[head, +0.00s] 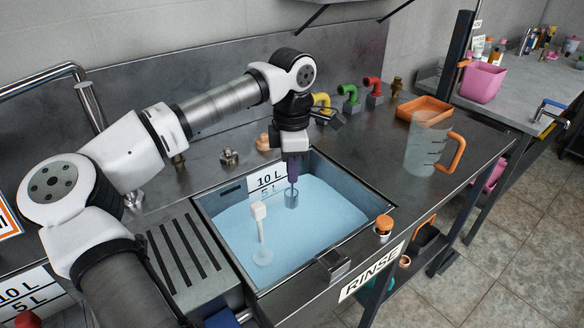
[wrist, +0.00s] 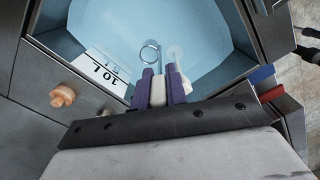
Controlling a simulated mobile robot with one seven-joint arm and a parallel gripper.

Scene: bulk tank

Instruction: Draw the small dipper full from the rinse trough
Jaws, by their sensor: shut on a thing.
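The rinse trough (head: 375,207) is a steel basin of pale blue liquid. A RINSE label (head: 372,272) is on the front edge beside it. My gripper (head: 293,160) points down over the back part of the trough. Its purple fingers (wrist: 163,84) are shut on the upright handle of the small dipper (head: 292,199). The dipper's cup hangs at or partly in the liquid; its round rim also shows in the wrist view (wrist: 150,46). I cannot tell how deep the cup sits or how full it is.
A white upright post (head: 258,228) stands in the trough, left of the dipper. A 10 L scale plate (head: 267,180) is on the back wall. A clear jug (head: 426,152) with an orange handle and an orange tray (head: 424,108) stand right. Coloured taps line the back.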

